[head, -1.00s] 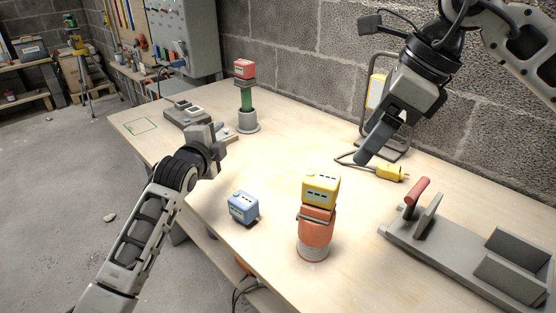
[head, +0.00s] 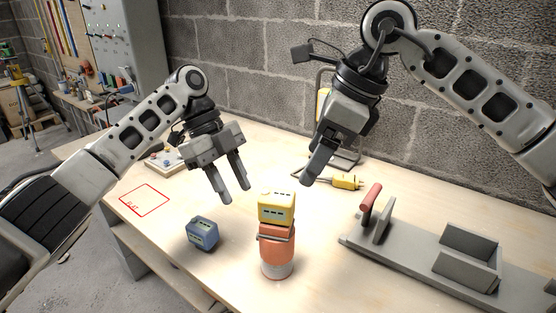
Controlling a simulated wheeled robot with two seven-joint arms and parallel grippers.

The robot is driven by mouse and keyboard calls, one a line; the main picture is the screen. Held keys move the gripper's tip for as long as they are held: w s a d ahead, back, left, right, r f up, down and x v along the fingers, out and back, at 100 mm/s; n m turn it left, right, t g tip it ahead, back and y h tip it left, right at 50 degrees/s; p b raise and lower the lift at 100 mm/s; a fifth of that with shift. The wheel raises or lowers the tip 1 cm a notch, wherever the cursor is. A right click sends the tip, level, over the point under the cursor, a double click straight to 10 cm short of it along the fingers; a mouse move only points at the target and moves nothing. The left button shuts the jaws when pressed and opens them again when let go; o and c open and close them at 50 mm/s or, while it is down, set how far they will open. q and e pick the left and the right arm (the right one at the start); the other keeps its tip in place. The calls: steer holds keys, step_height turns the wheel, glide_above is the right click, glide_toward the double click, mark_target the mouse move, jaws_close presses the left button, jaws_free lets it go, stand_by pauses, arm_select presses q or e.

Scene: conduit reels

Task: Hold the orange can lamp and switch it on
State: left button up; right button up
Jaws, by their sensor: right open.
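The orange can lamp (head: 275,254) stands upright on the workbench, with a pale band at its base and a clip near its top. A yellow box-shaped block (head: 277,208) sits on top of it. My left gripper (head: 235,194) is open and empty, fingers pointing down, above and left of the lamp and apart from it. My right gripper (head: 308,182) is open, above and right of the lamp, seen nearly edge-on with one finger showing. It touches nothing that I can see.
A blue block (head: 202,234) lies left of the lamp. A grey fixture (head: 420,262) with a red handle (head: 371,198) is on the right. A yellow plug (head: 347,182) with cable lies behind. A red outline (head: 145,200) marks the bench at left, around clear surface.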

mark_target(280, 213)
steer(key=x, duration=1.4)
steer(key=shift+a+f, duration=0.15)
steer(key=shift+f, duration=0.2)
steer(key=c, duration=1.2)
arm_select(q)
jaws_close()
arm_select(e)
steer(key=shift+o, duration=0.2)
arm_select(q)
steer(key=shift+f, duration=0.1)
